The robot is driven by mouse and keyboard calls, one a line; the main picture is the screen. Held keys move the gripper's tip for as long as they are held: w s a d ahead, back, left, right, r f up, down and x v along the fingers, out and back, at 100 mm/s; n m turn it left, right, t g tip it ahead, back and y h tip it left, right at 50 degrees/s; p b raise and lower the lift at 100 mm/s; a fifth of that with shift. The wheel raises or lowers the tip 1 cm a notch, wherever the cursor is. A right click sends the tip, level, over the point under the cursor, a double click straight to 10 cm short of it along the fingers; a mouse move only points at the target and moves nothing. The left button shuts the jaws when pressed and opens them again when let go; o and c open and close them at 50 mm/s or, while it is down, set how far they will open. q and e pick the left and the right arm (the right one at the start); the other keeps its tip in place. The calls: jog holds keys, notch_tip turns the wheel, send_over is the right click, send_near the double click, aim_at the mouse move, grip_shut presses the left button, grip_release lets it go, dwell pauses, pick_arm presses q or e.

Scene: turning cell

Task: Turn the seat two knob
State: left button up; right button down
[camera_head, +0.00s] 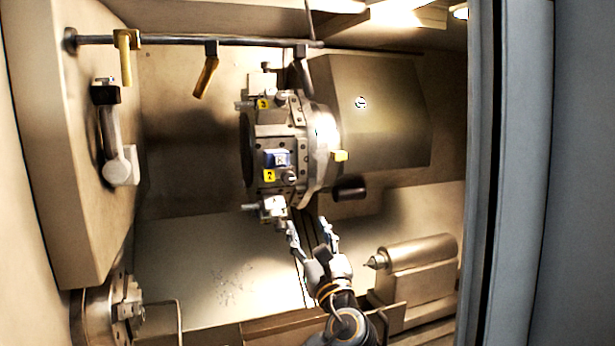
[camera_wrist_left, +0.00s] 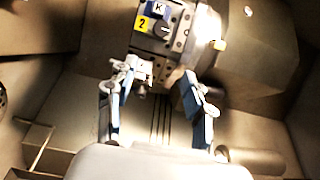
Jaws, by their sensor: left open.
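The tool turret (camera_head: 297,118) carries numbered seats. The yellow label 2 (camera_head: 269,176) marks seat two, and a small round knob (camera_head: 290,177) sits just right of it. In the left wrist view the label 2 (camera_wrist_left: 143,23) and the knob (camera_wrist_left: 163,31) show near the top, below a blue block marked K (camera_wrist_left: 158,9). My left gripper (camera_head: 311,228) is open below the turret, its fingers pointing up toward it. In the left wrist view its open fingers (camera_wrist_left: 155,78) lie below the knob, apart from it, with nothing gripped. My right gripper is not in view.
A silver tool holder (camera_head: 272,208) juts from the turret's lower side, close to my left finger. A black cylinder (camera_head: 349,189) sticks out at right. The tailstock (camera_head: 420,265) stands lower right, the chuck (camera_head: 108,305) lower left. A rail (camera_head: 200,40) crosses above.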

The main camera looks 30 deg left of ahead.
aim_at(289, 180)
pick_arm(q)
jog(key=shift+y, duration=0.3)
jog(key=p+x, duration=0.1)
jog(key=x, duration=0.3)
jog(key=r+p+x, duration=0.1)
jog(key=p+x, duration=0.1)
jog(key=x, duration=0.2)
jog(key=r+p+x, duration=0.1)
jog(key=p+x, duration=0.1)
jog(key=x, duration=0.2)
jog(key=shift+s+d, duration=0.15)
jog(key=shift+s, duration=0.25)
jog(key=shift+w+a+r+p, duration=0.15)
jog(key=shift+w+a+p, duration=0.15)
jog(key=shift+w+a, duration=0.25)
jog(key=c, duration=1)
grip_shut()
